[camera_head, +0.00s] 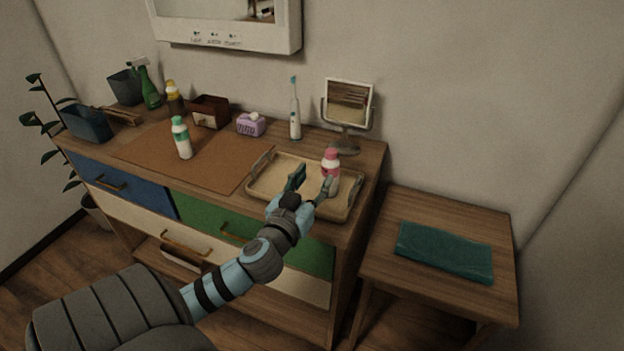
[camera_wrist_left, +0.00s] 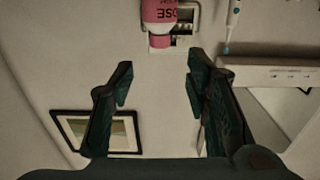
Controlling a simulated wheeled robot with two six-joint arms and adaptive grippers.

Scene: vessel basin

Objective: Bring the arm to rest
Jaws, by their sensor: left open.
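My left gripper (camera_head: 309,188) is open in the head view, over the front part of a light wooden tray (camera_head: 258,186) on the dresser. A pink and white bottle (camera_head: 331,165) stands upright on the tray, just beyond the fingers. In the left wrist view the open fingers (camera_wrist_left: 158,85) have nothing between them. The pink and white bottle (camera_wrist_left: 158,14) shows there past the fingertips, cut off by the picture's edge. The gripper and forearm hide part of the tray and of the dresser front. My right gripper is in neither view.
A white and green bottle (camera_head: 182,138) stands on a brown mat (camera_head: 222,172). An electric toothbrush (camera_head: 295,112), purple box (camera_head: 250,124) and mirror (camera_head: 349,105) stand behind the tray. A side table (camera_head: 384,270) with a teal cloth (camera_head: 444,252) is at right.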

